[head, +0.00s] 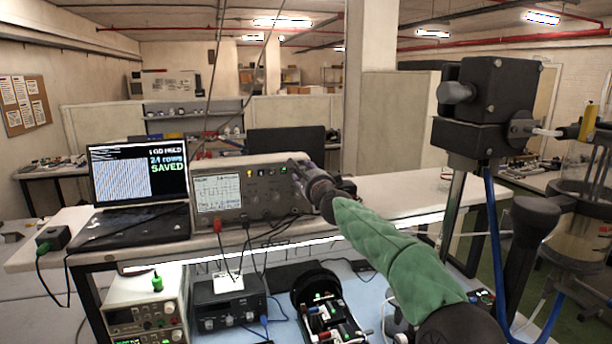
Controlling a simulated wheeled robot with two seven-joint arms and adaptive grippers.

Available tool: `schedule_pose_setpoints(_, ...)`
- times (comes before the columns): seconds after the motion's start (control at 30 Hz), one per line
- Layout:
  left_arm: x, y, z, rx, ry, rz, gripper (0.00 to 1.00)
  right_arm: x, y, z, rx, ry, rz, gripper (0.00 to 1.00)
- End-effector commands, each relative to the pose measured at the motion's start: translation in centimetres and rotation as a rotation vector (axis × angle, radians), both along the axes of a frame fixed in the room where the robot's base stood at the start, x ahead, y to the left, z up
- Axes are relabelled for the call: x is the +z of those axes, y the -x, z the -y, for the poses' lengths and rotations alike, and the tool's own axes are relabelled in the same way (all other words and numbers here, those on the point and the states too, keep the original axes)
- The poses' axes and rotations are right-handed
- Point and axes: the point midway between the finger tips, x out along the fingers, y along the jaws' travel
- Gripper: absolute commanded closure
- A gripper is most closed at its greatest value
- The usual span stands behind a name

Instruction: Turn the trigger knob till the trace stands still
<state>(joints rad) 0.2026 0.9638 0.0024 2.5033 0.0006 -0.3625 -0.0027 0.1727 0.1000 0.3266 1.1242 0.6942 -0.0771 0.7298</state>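The oscilloscope (235,212) stands on the raised shelf at centre left, a grey-beige box with its front facing me. Its lit screen (217,192) shows a grid with a thin trace. One picture cannot show whether the trace moves. Knobs and small lit buttons sit right of the screen. My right arm, in a green quilted sleeve, reaches in from the lower right. My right gripper (298,170) is at the right end of the scope's front. The trigger knob cannot be picked out and may be hidden behind the gripper. The fingers are too small and dark to judge. My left gripper is out of view.
A laptop (138,180) left of the scope reads "SAVED". Below are a power supply (145,310), a black box (228,302) and a round black device (325,305), with cables. A dark post-mounted apparatus (480,110) stands at right. The shelf (425,190) is mostly clear right of the scope.

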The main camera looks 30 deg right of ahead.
Motion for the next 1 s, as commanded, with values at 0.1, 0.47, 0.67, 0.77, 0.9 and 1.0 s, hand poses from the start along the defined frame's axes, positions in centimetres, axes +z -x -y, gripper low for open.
schedule_pose_setpoints(0.1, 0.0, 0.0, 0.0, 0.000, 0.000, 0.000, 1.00, 0.0, 0.0, 0.0, 0.000, 0.000, 0.000, 0.52)
schedule_pose_setpoints(0.47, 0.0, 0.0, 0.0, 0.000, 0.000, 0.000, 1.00, 0.2, 0.8, -0.2, 0.000, 0.001, 0.002, 0.52)
schedule_pose_setpoints(0.67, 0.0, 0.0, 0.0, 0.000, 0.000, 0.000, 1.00, 0.2, 2.6, -0.6, 0.000, 0.001, 0.002, 0.52)
schedule_pose_setpoints(0.77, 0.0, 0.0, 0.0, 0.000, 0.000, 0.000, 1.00, 0.2, 3.7, -0.8, 0.000, 0.001, 0.002, 0.52)
schedule_pose_setpoints(0.9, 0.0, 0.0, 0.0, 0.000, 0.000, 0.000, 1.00, 0.1, 5.3, -1.2, 0.000, 0.001, 0.002, 0.52)
schedule_pose_setpoints(1.0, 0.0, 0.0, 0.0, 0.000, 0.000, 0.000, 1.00, 0.1, 6.5, -1.5, 0.000, 0.001, 0.002, 0.52)
